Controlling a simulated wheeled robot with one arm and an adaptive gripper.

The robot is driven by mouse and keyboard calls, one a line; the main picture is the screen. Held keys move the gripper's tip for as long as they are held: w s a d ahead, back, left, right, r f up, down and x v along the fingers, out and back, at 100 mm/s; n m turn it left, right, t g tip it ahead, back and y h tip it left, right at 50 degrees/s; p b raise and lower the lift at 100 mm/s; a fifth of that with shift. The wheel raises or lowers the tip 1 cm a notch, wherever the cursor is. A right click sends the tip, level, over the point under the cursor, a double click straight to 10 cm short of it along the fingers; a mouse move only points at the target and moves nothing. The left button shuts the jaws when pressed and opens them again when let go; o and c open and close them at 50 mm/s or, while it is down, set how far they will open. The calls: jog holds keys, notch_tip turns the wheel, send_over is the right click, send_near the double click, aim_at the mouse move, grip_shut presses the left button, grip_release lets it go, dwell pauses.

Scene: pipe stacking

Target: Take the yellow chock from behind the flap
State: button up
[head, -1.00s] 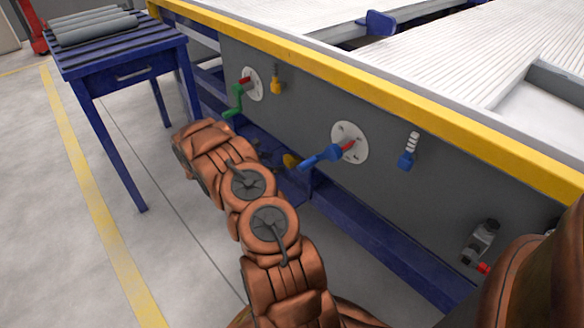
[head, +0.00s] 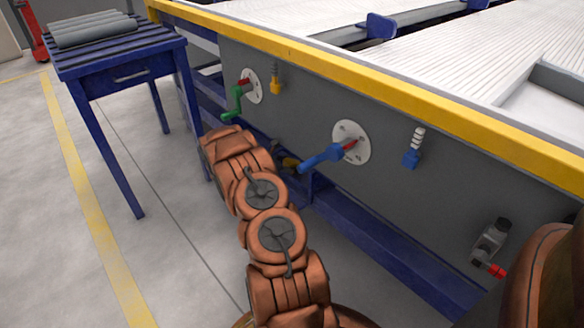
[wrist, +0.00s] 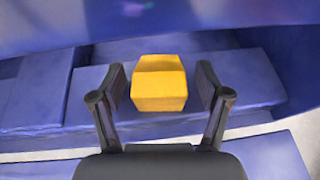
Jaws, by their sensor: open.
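The yellow chock (wrist: 160,84) is a block on a blue surface (wrist: 90,97) in the wrist view. My gripper (wrist: 160,78) is open, with one finger on each side of the chock and a small gap on both sides.
A grey side panel (head: 300,105) with a green crank (head: 236,103) and a blue crank (head: 322,157) stands above my arm. A blue lower rail (head: 370,231) runs along its foot. A blue table (head: 120,62) with grey pipes stands at left. The floor between is clear.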

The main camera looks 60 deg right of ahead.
jog(key=shift+c, duration=0.4)
jog(key=c, duration=1.2)
jog(key=shift+r, duration=0.1)
